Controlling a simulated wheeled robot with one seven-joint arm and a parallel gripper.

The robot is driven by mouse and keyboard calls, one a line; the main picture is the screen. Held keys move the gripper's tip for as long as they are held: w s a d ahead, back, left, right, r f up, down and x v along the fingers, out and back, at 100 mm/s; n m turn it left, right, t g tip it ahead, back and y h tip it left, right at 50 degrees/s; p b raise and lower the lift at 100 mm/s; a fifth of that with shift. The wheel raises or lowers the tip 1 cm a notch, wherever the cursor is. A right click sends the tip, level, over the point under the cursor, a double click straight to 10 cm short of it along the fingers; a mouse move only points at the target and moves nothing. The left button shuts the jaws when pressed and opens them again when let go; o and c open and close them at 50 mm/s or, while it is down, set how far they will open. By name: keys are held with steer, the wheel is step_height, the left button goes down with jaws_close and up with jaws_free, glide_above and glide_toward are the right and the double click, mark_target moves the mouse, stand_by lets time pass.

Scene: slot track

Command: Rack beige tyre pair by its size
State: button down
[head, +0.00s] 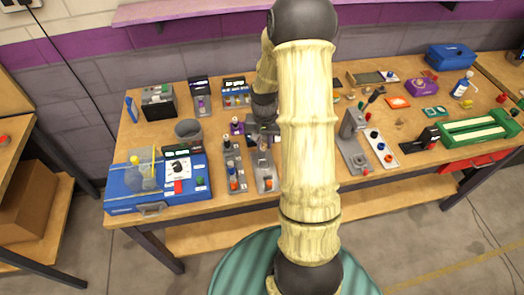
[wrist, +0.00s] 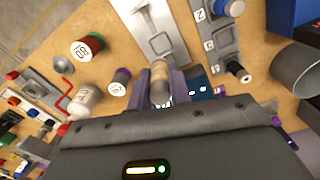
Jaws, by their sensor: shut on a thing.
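My gripper (wrist: 161,78) is shut on a small beige cylinder, the beige tyre pair (wrist: 160,72), held between its two fingers in the wrist view. In the head view my gripper (head: 263,140) hangs over the middle of the bench, and the pair is too small to make out clearly. A grey rack marked with numbers (wrist: 214,38) is beside it in the wrist view; it also shows in the head view (head: 234,174), left of my gripper. A plain metal plate with a rod (wrist: 151,28) lies just beyond my fingertips. I cannot tell whether the pair touches anything below.
A grey cup (wrist: 299,70) stands close by on the right of the wrist view. Labelled cylinders, one brown (wrist: 87,47), one purple (wrist: 121,80) and one white (wrist: 88,98), stand on the left. A blue case (head: 125,197) fills the bench's front left. My arm hides part of the bench.

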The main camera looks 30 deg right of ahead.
steer(key=shift+a+r, duration=0.15)
steer(key=shift+r, duration=0.6)
